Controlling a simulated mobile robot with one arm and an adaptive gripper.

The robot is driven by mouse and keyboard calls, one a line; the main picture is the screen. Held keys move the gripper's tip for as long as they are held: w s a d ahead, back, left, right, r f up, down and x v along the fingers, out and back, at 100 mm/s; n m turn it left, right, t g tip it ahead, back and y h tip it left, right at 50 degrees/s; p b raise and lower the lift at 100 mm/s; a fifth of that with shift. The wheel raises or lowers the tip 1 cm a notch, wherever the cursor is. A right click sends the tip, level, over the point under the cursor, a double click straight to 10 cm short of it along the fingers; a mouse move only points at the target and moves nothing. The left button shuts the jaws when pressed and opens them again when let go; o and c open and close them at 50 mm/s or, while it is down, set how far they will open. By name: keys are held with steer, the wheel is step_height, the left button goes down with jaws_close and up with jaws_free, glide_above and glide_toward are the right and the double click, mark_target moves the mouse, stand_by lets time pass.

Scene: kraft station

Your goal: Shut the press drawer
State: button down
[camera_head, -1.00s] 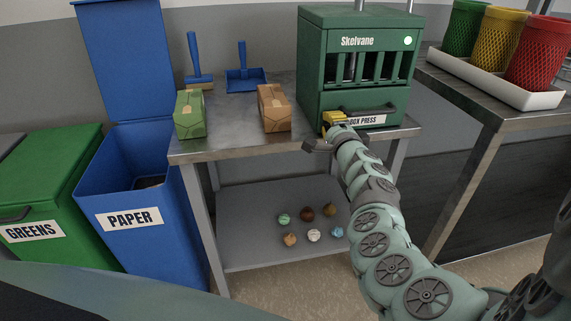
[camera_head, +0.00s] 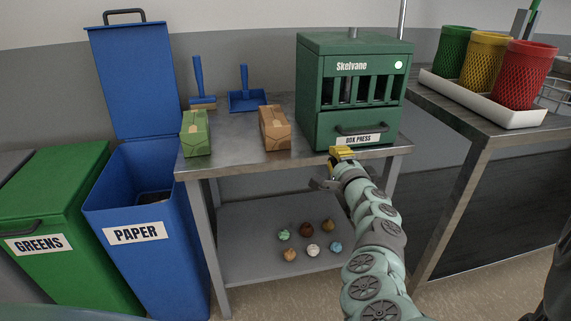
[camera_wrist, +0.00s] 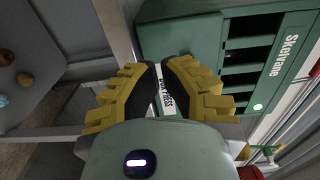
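The green box press (camera_head: 352,85) stands on the metal table, with its drawer (camera_head: 330,132) low at the front. The drawer carries a dark handle (camera_head: 362,129) and a "BOX PRESS" label, and looks close to flush; any small gap is hard to tell. My gripper (camera_head: 342,153), with yellow fingers, is in front of and just below the drawer, apparently not touching it. In the wrist view the fingers (camera_wrist: 160,75) lean towards each other with a narrow gap, the label (camera_wrist: 166,100) showing through. Nothing is between them.
A green carton (camera_head: 196,135) and a brown carton (camera_head: 275,128) stand left of the press. The lower shelf (camera_head: 250,215) holds several small balls. At right a second table (camera_head: 480,130) bears a white tray (camera_head: 455,90) with three coloured baskets. Bins stand left.

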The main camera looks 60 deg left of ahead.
steer(key=p+v, duration=0.1)
steer(key=v, duration=0.6)
steer(key=shift+r, duration=0.2)
steer(key=shift+s+d, duration=0.1)
steer(key=shift+d, duration=0.05)
